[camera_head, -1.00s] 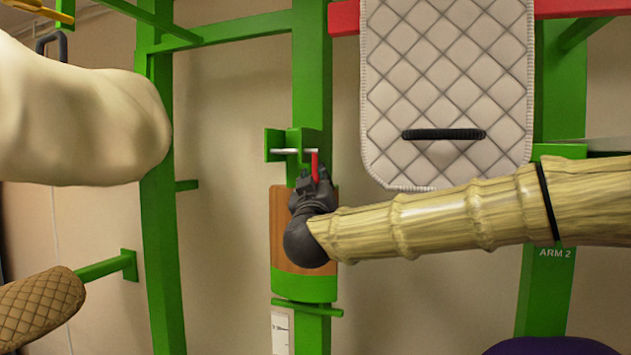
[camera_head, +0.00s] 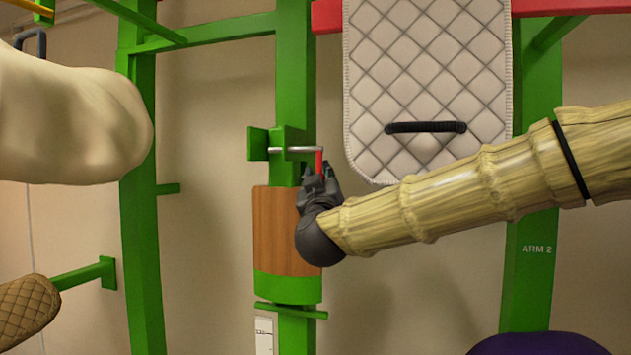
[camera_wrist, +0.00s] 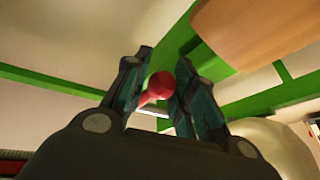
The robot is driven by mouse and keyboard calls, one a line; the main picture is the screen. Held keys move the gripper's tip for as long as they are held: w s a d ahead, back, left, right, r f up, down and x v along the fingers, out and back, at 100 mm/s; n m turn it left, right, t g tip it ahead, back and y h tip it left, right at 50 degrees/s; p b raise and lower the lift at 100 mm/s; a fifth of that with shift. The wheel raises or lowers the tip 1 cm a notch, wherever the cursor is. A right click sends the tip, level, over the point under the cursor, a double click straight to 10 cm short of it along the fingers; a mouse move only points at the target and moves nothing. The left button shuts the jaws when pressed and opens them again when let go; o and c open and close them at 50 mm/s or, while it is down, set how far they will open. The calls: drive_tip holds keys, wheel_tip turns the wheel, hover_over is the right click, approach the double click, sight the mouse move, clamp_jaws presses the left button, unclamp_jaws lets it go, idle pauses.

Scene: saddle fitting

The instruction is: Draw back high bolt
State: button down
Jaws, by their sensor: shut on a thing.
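The high bolt (camera_head: 290,149) is a thin silver rod lying level through a green bracket (camera_head: 259,144) on the middle green post. Its red handle (camera_head: 319,161) hangs down at the right end, outside the bracket. My dark gripper (camera_head: 319,180) is shut on the red handle from below. In the wrist view my gripper (camera_wrist: 160,90) has a finger on each side of the red handle (camera_wrist: 158,86). The fingertips partly hide the handle's lower part in the head view.
A wood-faced block (camera_head: 285,232) is on the post below the bracket. A quilted pale pad (camera_head: 428,80) with a black strap hangs to the right, above my arm. A brown quilted piece (camera_head: 25,312) is at lower left.

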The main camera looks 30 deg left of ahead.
drive_tip(key=shift+a+f, duration=0.1)
drive_tip(key=shift+f, duration=0.05)
drive_tip(key=c, duration=1.4)
unclamp_jaws()
drive_tip(key=shift+o, duration=0.7)
drive_tip(key=shift+s, duration=0.1)
drive_tip(key=v, duration=1.2)
